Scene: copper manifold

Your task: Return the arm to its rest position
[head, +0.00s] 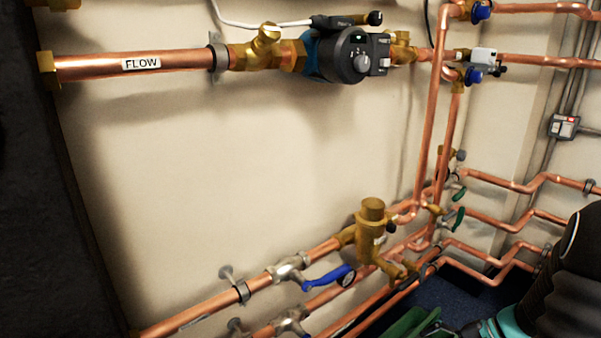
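A black and teal part of my arm shows at the bottom right corner, cut off by the picture's edge. My gripper does not show in the head view, so I cannot see whether it is open or holds anything. The arm part is in front of the lower right copper pipes and hides some of the floor there.
A copper pipe labelled FLOW (140,64) runs to a dark pump (350,57) along the upper wall. Below are a brass fitting (371,232), a blue lever (327,279) and several copper pipes. A grey-red switch box (563,127) is at right. A green object (412,324) is partly visible at bottom.

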